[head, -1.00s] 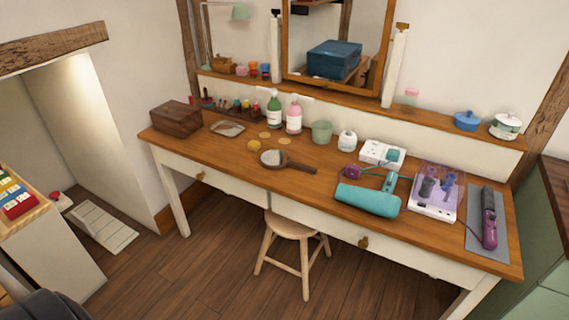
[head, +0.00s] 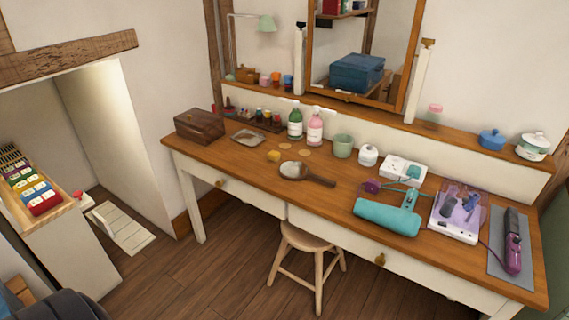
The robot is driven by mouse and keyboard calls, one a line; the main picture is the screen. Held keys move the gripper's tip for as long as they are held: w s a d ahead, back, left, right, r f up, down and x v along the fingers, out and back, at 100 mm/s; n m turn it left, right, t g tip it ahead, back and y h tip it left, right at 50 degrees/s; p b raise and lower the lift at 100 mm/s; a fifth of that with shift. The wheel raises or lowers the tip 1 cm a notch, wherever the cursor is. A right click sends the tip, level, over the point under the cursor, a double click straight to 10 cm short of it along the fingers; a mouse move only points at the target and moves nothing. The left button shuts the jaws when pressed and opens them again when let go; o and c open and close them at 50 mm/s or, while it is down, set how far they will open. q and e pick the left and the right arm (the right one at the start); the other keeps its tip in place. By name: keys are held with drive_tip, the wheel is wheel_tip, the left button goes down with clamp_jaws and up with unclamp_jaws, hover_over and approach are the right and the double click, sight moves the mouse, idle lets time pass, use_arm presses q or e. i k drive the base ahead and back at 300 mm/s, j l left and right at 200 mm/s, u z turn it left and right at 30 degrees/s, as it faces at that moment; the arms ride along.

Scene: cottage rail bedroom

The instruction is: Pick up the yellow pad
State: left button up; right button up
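Neither of my grippers is in view.
Behind the pad stand a green bottle (head: 296,124), a pink bottle (head: 315,129) and a green cup (head: 342,146). A stool (head: 307,238) stands in front.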

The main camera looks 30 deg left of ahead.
sight(275, 155)
drive_tip(key=i+j, duration=0.25)
drive_tip(key=j, duration=0.15)
drive_tip(key=i+j, duration=0.25)
drive_tip(key=j, duration=0.15)
drive_tip(key=i+j, duration=0.2)
drive_tip(key=j, duration=0.2)
